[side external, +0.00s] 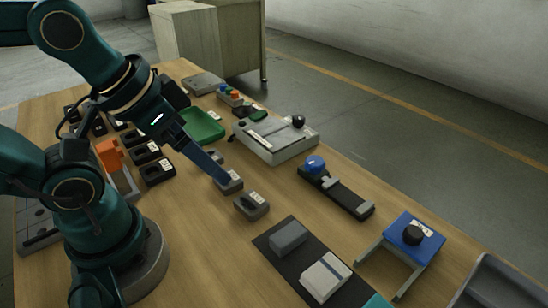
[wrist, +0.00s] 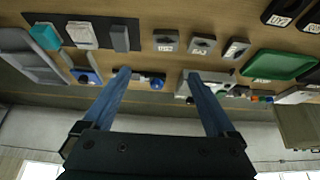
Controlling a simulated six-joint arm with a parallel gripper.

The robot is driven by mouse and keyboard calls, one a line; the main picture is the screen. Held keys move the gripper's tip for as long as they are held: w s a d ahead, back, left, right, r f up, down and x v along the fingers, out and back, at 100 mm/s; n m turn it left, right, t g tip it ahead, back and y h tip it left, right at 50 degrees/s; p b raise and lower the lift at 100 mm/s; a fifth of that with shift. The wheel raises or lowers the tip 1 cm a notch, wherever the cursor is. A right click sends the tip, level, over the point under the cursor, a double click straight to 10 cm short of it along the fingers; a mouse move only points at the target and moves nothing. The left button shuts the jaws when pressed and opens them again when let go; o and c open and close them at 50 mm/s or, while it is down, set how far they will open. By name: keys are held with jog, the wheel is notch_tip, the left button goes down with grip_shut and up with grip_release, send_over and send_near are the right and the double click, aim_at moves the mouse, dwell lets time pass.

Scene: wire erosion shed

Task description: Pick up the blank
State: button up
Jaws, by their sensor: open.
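My gripper (side external: 222,180) is open, its long blue fingers slanting down over the middle of the table. In the wrist view my gripper (wrist: 158,75) shows its two fingers wide apart with nothing held between them. In the side view the fingertips overlap a small grey labelled holder (side external: 235,187); I cannot tell how high above it they are. A second such holder (side external: 251,206) sits nearer the camera. A plain grey block (side external: 289,236), perhaps the blank, lies on a dark mat (side external: 268,246); it also shows in the wrist view (wrist: 120,38). No readable marking names the blank.
A pale block (side external: 325,277) shares the mat. A blue-topped stand (side external: 413,236), a dark slide with a blue knob (side external: 336,190) and a pale grey fixture (side external: 275,138) line the far side. A green tray (side external: 204,126) and black holders (side external: 157,172) lie left. Bare wood separates them.

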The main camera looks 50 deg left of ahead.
jog(key=shift+o, duration=0.6)
jog(key=w+a+f+m+g+y, duration=0.2)
jog(key=w+a+m+y, duration=0.1)
jog(key=a+m+y, duration=0.1)
jog(key=w+a+f+m+g+y, duration=0.2)
jog(key=w+a+f+m+y, duration=0.1)
jog(key=m, duration=0.2)
jog(key=w+a+f+m+g+y, duration=0.2)
jog(key=w+a+f+m+y, duration=0.1)
jog(key=a+m+y, duration=0.1)
jog(key=shift+a+m+y, duration=0.3)
jog(key=shift+a+m, duration=0.05)
jog(key=shift+m, duration=0.25)
jog(key=f+m, duration=0.1)
jog(key=f, duration=0.1)
jog(key=f+m+y, duration=0.1)
jog(key=f, duration=0.1)
jog(key=f+m, duration=0.1)
jog(key=shift+d+f+y, duration=0.35)
jog(key=shift+f+y, duration=0.05)
jog(key=shift+s+f+m, duration=0.15)
jog(key=shift+f+m, duration=0.15)
jog(key=shift+m, duration=0.1)
jog(key=shift+x, duration=2.5)
